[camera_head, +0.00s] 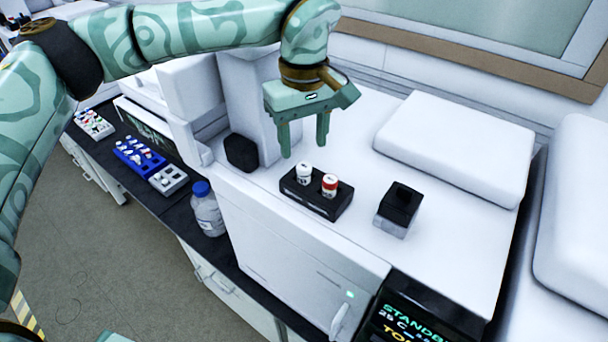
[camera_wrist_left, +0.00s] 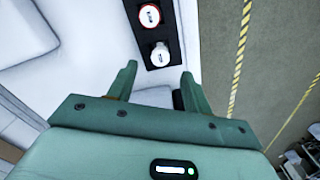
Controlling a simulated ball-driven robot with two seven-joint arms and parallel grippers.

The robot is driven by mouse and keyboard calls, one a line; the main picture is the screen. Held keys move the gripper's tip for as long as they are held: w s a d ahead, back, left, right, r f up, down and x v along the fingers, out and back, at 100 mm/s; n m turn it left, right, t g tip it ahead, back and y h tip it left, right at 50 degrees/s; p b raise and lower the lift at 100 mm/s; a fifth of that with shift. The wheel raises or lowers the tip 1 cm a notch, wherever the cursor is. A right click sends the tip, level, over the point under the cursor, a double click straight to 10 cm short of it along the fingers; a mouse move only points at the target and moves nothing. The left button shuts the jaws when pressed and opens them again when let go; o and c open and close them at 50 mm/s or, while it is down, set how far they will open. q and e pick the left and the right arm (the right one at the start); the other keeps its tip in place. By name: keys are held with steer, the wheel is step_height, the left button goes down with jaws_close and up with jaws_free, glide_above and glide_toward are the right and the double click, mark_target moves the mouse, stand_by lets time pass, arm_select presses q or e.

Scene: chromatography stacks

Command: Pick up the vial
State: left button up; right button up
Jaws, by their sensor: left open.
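Two vials stand upright in a small black rack (camera_head: 315,199) on top of the white instrument. One vial has a white cap (camera_head: 304,173). The other has a red and white cap (camera_head: 329,185). My left gripper (camera_head: 304,151) is open and empty, above and just behind the rack, with its fingers pointing down. In the left wrist view the white-capped vial (camera_wrist_left: 160,53) lies just ahead of the open fingers (camera_wrist_left: 158,80), and the red-rimmed vial (camera_wrist_left: 149,16) is farther off. Neither vial is between the fingers. My right gripper is not in view.
A black-topped grey block (camera_head: 397,209) stands to the right of the rack, and a dark block (camera_head: 240,152) to its left. A blue-capped bottle (camera_head: 207,212) and a blue rack (camera_head: 139,157) are on the lower dark bench. A raised white lid (camera_head: 455,145) lies at the right back.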

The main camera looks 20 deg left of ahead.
mark_target(304, 165)
arm_select(q)
step_height(304, 165, down, 6)
steer(key=shift+r+p, duration=0.1)
steer(key=shift+p, duration=0.25)
steer(key=c, duration=1.1)
